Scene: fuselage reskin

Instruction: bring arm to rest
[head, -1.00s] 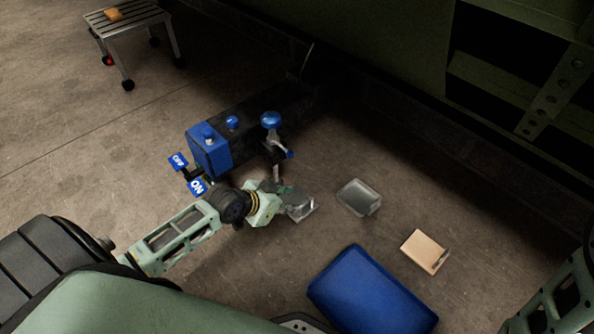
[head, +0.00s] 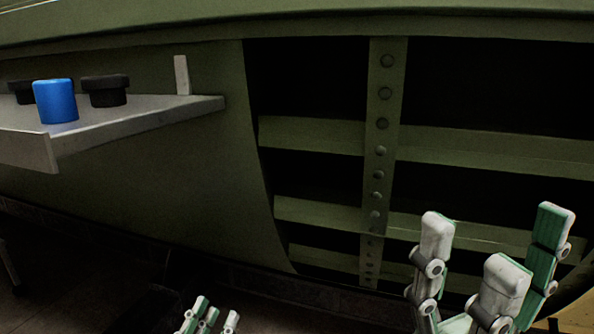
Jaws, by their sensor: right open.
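My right gripper (head: 495,240) stands large at the lower right of the head view, fingers pointing up. Its white and green fingers are spread apart with nothing between them, in front of the open frame bay. My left gripper (head: 208,314) shows only as a few small fingertips at the bottom edge, left of centre. The rest of it is cut off by the frame, so whether it is open or shut is unclear.
The green fuselage skin (head: 140,200) fills the left and middle. At right is an open bay with a riveted upright (head: 380,150) and horizontal stringers (head: 470,150). A grey shelf (head: 130,120) juts in at left, holding a blue cap (head: 56,101) and black knobs (head: 105,90).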

